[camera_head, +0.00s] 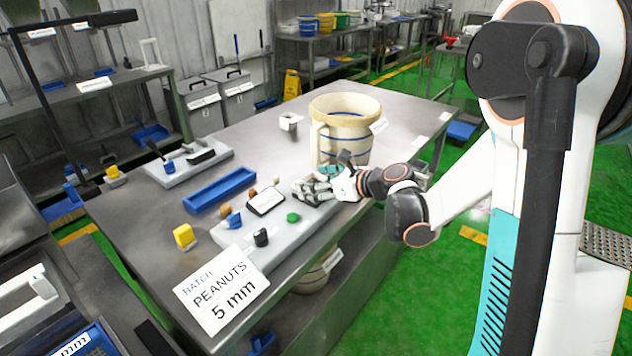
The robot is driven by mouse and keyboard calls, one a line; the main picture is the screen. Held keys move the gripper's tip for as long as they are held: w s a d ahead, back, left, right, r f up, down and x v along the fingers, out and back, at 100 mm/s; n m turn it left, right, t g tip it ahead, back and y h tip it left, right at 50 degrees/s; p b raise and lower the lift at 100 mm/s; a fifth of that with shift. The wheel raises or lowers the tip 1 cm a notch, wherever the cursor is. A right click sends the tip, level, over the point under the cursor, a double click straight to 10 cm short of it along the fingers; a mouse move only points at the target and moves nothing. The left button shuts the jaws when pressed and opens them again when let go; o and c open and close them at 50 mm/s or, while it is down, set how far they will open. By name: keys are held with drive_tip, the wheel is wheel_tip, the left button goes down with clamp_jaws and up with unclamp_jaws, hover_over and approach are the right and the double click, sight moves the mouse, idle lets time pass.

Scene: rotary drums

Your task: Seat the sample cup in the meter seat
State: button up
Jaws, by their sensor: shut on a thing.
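My gripper (316,188) is low over the right end of a long grey instrument block (278,238) on the steel table. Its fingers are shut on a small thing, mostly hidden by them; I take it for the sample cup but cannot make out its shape. The block carries a white-faced display (266,200), a green button (293,217), a dark knob (261,237) and a blue piece (233,220). The meter seat cannot be told apart here; it may be hidden by my gripper. I cannot tell whether the held thing touches the block.
A large cream drum (343,108) with a handle stands right behind my gripper. A blue tray (219,190), a yellow piece (184,236) and a small white holder (290,121) are on the table. A "BATCH PEANUTS 5 mm" sign (222,291) is at the front edge.

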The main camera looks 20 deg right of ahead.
drive_tip(key=shift+f, duration=0.2)
idle(0.3)
drive_tip(key=o, duration=1.2)
